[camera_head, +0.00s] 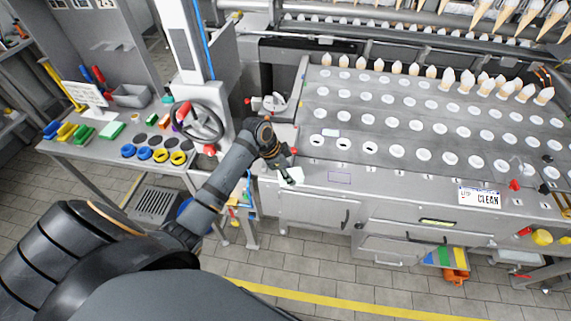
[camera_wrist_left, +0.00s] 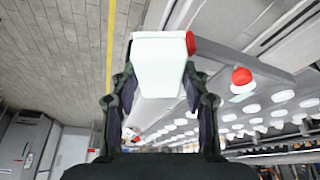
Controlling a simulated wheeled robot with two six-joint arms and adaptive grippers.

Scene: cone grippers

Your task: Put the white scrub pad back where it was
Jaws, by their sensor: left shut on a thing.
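The white scrub pad (camera_wrist_left: 158,66) is between the two fingers of my left gripper (camera_wrist_left: 161,92) in the left wrist view. In the head view, my left gripper (camera_head: 287,174) is over the left front corner of the cone machine, and the pad (camera_head: 293,176) shows as a pale patch at its tips. The gripper is shut on the pad. Whether the pad touches the metal is hard to tell. My right gripper is not in view.
The machine deck (camera_head: 380,115) has rows of white-rimmed holes, with cones at the back. A sign reading CLEAN (camera_head: 479,197) is on the front ledge. A side table (camera_head: 100,152) at left holds coloured pads and round blue and yellow items. A red-trimmed handwheel (camera_head: 200,122) stands nearby.

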